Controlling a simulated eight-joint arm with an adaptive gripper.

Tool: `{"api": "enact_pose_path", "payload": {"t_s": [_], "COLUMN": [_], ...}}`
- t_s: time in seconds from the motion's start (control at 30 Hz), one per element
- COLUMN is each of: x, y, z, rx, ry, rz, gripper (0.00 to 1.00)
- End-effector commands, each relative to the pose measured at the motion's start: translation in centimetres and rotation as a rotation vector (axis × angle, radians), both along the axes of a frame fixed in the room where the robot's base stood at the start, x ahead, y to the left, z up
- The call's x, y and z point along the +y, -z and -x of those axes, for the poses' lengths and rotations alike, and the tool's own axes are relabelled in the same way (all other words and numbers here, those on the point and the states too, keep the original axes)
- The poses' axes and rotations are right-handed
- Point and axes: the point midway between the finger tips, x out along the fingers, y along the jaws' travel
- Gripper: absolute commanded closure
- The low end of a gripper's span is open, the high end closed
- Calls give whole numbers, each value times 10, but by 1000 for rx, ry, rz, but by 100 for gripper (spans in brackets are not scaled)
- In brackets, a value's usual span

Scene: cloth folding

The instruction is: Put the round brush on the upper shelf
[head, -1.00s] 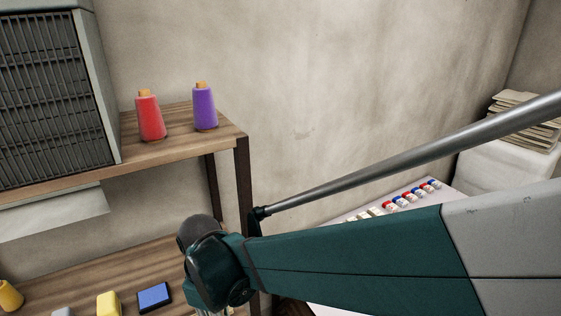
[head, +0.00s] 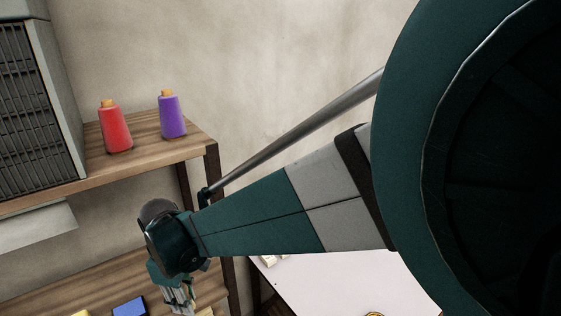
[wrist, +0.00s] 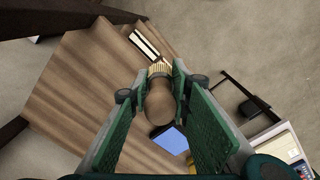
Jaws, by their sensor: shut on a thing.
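In the wrist view my gripper (wrist: 161,92) is shut on the round brush (wrist: 160,103), which has a rounded wooden handle and pale bristles at its far end. The brush is held above the wooden lower shelf (wrist: 80,95). In the head view my gripper (head: 180,297) hangs at the bottom, in front of the lower shelf, and the brush cannot be made out clearly there. The upper shelf (head: 150,152) is a wooden board above and behind my gripper, at the upper left.
A blue block (head: 130,307) lies on the lower shelf, and a white table (head: 345,280) is to the right. The upper shelf's front right area is bare.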

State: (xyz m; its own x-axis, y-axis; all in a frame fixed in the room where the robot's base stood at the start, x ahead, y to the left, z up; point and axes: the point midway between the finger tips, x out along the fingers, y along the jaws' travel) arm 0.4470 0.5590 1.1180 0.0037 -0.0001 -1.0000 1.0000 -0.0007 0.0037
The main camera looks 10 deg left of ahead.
Motion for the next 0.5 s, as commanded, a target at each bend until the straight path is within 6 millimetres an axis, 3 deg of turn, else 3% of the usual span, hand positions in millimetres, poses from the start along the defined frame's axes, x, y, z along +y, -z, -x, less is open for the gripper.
{"api": "enact_pose_path", "payload": {"t_s": [0.5], "x": [47], "y": [0], "z": [-47], "rx": [0], "ry": [1], "rz": [0], "gripper": [92]}}
